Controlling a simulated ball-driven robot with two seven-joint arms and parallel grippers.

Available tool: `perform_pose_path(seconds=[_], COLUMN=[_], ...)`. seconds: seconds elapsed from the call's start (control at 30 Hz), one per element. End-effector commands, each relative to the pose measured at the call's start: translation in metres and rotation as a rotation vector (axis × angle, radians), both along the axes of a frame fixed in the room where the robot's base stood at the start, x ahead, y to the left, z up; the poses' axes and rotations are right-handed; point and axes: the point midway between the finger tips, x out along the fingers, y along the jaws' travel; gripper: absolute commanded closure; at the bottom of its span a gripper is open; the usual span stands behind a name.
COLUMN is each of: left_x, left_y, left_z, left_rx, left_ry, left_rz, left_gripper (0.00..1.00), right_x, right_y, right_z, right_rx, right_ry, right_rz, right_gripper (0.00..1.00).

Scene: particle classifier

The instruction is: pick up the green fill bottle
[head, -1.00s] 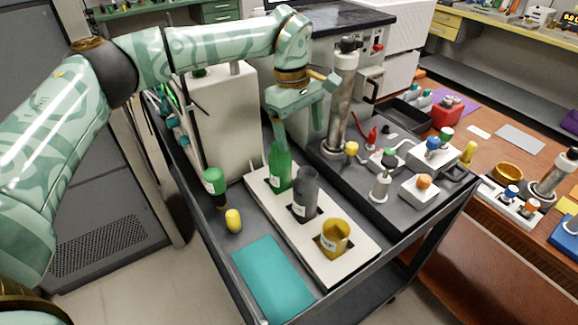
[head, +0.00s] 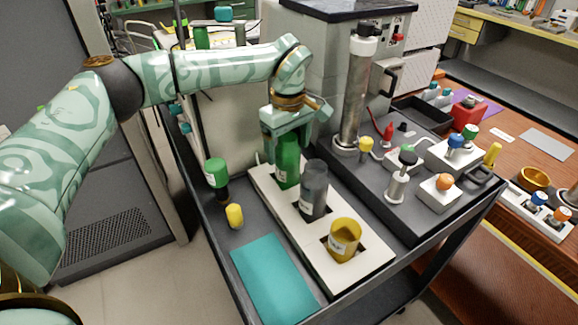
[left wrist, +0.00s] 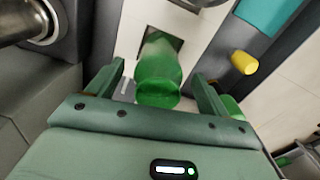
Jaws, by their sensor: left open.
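The green fill bottle (head: 287,172) stands upright at the far end of the white holder (head: 327,272), in a row with a grey bottle and a yellow one. My left gripper (head: 289,146) is over it, pointing down, its fingers on either side of the bottle's upper part. In the left wrist view the green bottle (left wrist: 158,78) lies between the two spread fingers of my left gripper (left wrist: 160,82), with a gap showing on each side. The bottle's top is partly hidden by the gripper in the head view. My right gripper is not in view.
The grey bottle (head: 314,190) stands close beside the green one, then the yellow container (head: 344,240). A green-capped bottle (head: 217,175) and a small yellow item (head: 235,215) stand left of the holder. A metal cylinder (head: 356,90) rises behind. The teal mat (head: 272,278) is bare.

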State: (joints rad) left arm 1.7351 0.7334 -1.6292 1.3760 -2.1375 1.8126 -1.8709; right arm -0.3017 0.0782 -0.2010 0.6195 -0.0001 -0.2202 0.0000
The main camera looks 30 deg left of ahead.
Motion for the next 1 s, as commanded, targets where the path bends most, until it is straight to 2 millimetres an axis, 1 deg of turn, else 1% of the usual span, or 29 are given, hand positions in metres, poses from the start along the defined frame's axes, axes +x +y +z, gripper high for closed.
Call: perform_pose_path(seconds=[0.03, 0.13, 0.2, 0.4, 0.47, 0.5, 0.57, 0.6, 0.87, 1.0], left_x=[0.001, 0.001, 0.001, 0.001, 0.001, 0.001, 0.001, 0.001, 0.001, 0.001], left_y=[0.0, 0.0, 0.0, 0.0, 0.0, 0.0, 0.0, 0.0, 0.0, 0.0], left_z=[-0.018, -0.033, -0.038, -0.035, -0.035, -0.035, -0.035, -0.035, -0.034, -0.026], left_rx=[-0.001, 0.0, 0.001, 0.0, 0.001, 0.001, 0.001, 0.001, 0.0, 0.0], left_ry=[0.009, 0.008, 0.004, 0.001, 0.002, 0.002, 0.002, 0.002, 0.001, -0.001], left_rz=[0.0, -0.001, 0.0, 0.0, 0.0, 0.0, 0.0, 0.0, 0.0, 0.0], left_gripper=[0.21, 0.21, 0.21, 0.21, 0.38, 0.49, 0.65, 0.77, 0.77, 0.77], right_x=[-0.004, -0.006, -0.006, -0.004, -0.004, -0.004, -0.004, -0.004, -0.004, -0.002], right_y=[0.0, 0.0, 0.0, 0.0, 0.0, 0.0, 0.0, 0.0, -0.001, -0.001], right_z=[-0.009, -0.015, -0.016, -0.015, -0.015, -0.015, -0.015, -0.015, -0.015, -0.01], right_rx=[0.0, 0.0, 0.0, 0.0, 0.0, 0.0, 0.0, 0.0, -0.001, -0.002], right_ry=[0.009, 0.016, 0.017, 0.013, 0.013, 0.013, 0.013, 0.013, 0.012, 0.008], right_rz=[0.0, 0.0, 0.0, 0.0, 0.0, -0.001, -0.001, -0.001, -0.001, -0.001], right_gripper=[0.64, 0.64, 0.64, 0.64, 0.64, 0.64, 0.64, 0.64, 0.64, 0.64])
